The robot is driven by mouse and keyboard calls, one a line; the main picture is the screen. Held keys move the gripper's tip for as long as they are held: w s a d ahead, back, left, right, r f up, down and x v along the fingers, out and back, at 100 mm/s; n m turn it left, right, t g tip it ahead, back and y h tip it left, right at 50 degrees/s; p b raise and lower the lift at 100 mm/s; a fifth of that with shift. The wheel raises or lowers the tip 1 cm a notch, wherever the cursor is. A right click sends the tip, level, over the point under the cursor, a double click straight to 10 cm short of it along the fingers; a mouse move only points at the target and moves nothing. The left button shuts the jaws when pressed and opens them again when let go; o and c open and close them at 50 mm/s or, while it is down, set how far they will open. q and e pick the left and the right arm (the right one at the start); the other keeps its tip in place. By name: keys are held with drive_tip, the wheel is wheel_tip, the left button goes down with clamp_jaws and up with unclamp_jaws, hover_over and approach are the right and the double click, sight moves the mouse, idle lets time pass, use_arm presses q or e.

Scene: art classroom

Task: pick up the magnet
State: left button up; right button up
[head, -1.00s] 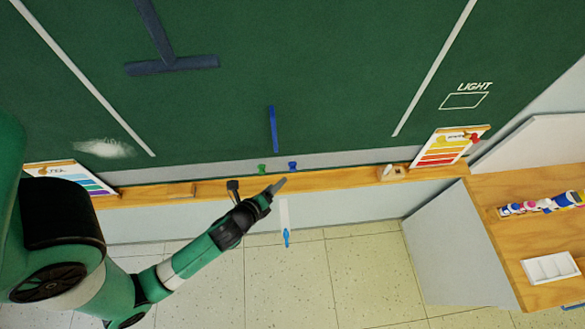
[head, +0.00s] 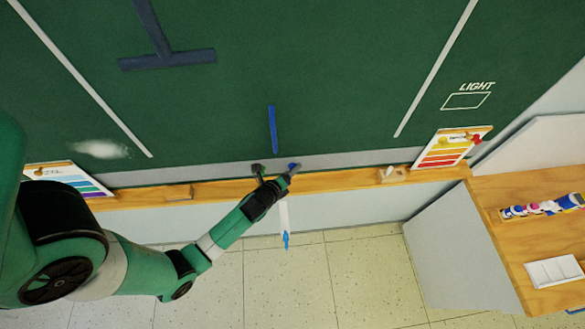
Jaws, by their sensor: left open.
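My left gripper (head: 276,173) is open at the wooden ledge below the green board. Its two fingers are spread apart, near the strip where two small magnets show. The blue magnet (head: 292,165) is partly covered by the right finger tip. The green magnet is mostly or wholly hidden behind the left finger. Nothing is seen held between the fingers, and I cannot tell whether a finger touches either magnet. Other magnets show on the right-hand colour chart, including a red magnet (head: 476,139). My right gripper is not in view.
A blue strip (head: 272,130) is on the green board (head: 340,80) above the gripper. The wooden ledge (head: 345,180) runs along below. A white strip with a blue end (head: 286,240) hangs beneath. A wooden table (head: 505,245) with a white tray (head: 552,271) stands at right.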

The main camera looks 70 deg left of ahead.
use_arm(q)
clamp_jaws()
idle(0.3)
drive_tip(key=shift+r, duration=0.1)
